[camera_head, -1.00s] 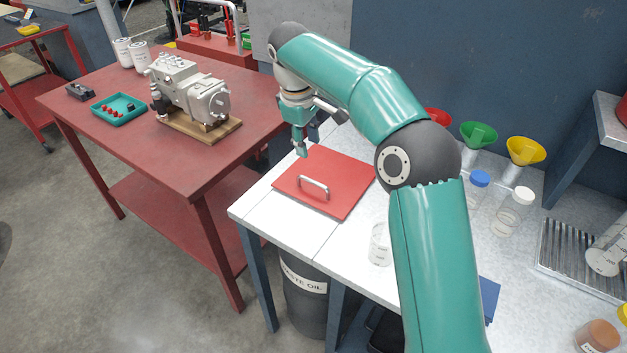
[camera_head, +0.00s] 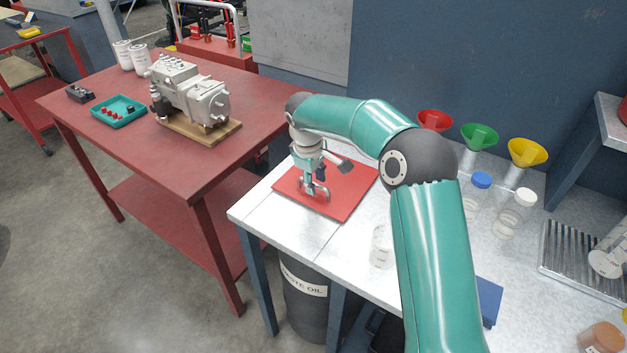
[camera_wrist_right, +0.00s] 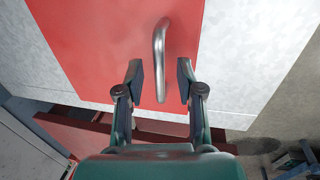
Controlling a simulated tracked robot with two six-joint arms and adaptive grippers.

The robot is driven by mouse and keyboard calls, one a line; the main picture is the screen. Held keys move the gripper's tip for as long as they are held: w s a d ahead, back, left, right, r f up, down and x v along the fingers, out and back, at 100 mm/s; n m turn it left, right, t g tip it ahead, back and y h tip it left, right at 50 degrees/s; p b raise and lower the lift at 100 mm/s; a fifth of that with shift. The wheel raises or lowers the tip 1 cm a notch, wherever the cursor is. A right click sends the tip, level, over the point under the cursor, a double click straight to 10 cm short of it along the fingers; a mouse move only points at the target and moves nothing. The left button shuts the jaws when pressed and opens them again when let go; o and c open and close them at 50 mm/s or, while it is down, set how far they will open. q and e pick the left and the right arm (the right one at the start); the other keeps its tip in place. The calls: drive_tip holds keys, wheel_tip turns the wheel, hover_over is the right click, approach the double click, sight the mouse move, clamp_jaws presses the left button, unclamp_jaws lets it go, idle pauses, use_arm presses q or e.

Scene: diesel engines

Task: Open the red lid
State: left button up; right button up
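The red lid (camera_head: 346,194) lies flat and closed on the grey metal bench in the head view. Its metal handle (camera_head: 326,190) stands up from it, partly hidden by my right gripper. The lid (camera_wrist_right: 95,40) and the handle (camera_wrist_right: 160,60) also show in the right wrist view. My right gripper (camera_head: 314,192) is low over the lid at the handle. In the right wrist view my right gripper (camera_wrist_right: 160,82) is open, with one finger on each side of the near end of the handle, and neither finger appears to touch it. My left gripper is not in view.
A clear beaker (camera_head: 381,247) stands right of the lid. Red (camera_head: 435,121), green (camera_head: 479,136) and yellow (camera_head: 527,152) funnels stand along the back wall. A red table (camera_head: 165,150) with an engine part (camera_head: 190,95) is at the left. A waste oil drum (camera_head: 305,295) stands under the bench.

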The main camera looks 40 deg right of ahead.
clamp_jaws()
